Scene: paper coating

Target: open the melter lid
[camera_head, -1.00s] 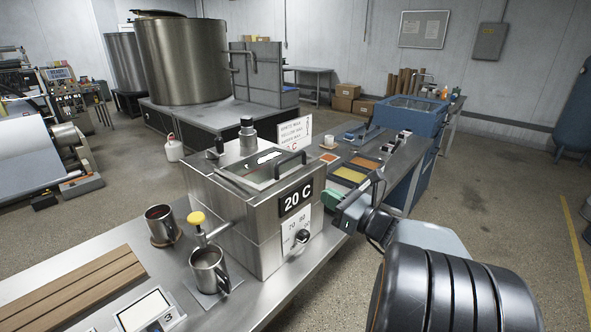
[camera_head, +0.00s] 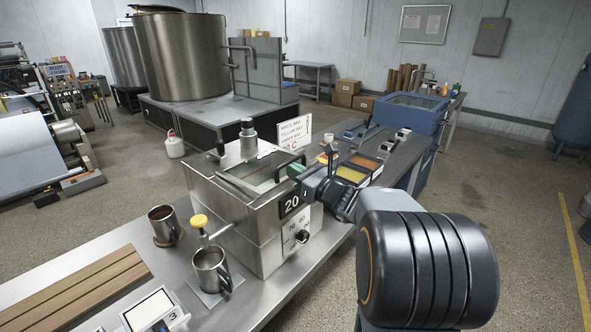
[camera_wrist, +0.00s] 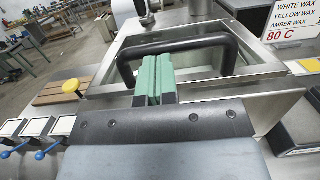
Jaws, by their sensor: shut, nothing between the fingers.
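The melter (camera_head: 240,217) is a steel box on the bench with a "20" label and a dial on its front. Its lid (camera_head: 250,178) is down on top, with a window and a black bar handle (camera_head: 289,163). In the wrist view the lid (camera_wrist: 105,75) lies ahead and the handle (camera_wrist: 190,45) arches across it. My gripper (camera_head: 296,173) has green fingers and is shut, with nothing in it. In the wrist view the fingers (camera_wrist: 154,78) are pressed together close to the handle, in front of its bar; contact cannot be told.
A yellow-knobbed tap (camera_head: 200,221) and a steel mug (camera_head: 210,270) stand left of the melter. A dark-filled cup (camera_head: 163,223) is farther left. A wax sign (camera_head: 294,131) stands behind. Wax trays (camera_head: 352,174) lie to the right.

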